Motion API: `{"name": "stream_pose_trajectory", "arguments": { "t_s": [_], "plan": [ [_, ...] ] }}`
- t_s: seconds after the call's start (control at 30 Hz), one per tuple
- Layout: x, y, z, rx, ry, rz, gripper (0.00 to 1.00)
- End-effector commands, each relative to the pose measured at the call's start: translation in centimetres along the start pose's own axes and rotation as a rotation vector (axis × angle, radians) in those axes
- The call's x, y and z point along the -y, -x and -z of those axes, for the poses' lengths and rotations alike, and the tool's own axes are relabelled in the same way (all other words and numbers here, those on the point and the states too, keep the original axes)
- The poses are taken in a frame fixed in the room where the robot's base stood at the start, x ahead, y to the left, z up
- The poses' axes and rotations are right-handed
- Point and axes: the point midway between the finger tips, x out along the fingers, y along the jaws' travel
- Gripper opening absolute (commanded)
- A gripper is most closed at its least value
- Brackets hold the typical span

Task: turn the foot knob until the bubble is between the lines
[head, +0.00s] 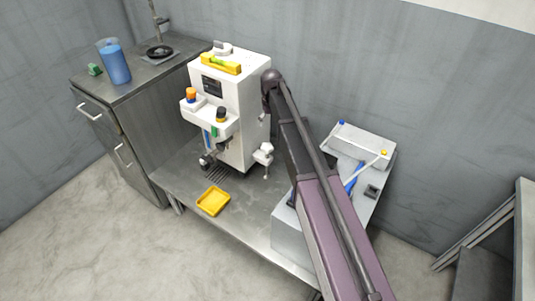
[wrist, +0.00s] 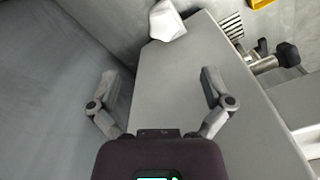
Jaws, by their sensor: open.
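The white machine (head: 229,105) stands on the low metal bench. A yellow level (head: 222,65) with a greenish vial lies on its top; the bubble and lines are too small to read. A white lobed knob on a thin stem (head: 263,153), apparently the foot knob, is at the machine's lower right side. A white faceted piece, apparently the same knob (wrist: 167,21), shows at the top of the wrist view. My gripper (wrist: 160,78) is open and empty, its fingers apart over the machine's grey-looking side panel, short of the knob. In the head view the gripper is hidden.
A yellow tray (head: 213,201) lies at the bench front. A grey box (head: 361,146) with blue and yellow ends of rods stands right of my arm. A cabinet (head: 140,105) holding a blue jug (head: 115,63) is at left. A dark handle (wrist: 287,54) juts beside the panel.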

Motion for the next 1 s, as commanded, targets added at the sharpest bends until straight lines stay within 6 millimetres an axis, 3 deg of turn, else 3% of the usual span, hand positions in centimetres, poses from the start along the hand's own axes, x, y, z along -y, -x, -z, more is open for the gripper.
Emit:
{"name": "stream_pose_trajectory", "arguments": {
  "t_s": [0.03, 0.2, 0.67, 1.0],
  "plan": [
    [0.1, -0.9, 1.1, 0.000, 0.010, 0.000, 1.00],
    [0.5, -1.4, 2.2, 0.000, 0.027, 0.000, 1.00],
    [0.5, -1.4, 2.2, 0.000, 0.028, 0.000, 1.00],
    [0.4, -2.8, 2.1, 0.000, 0.026, 0.000, 1.00]
  ]
}}
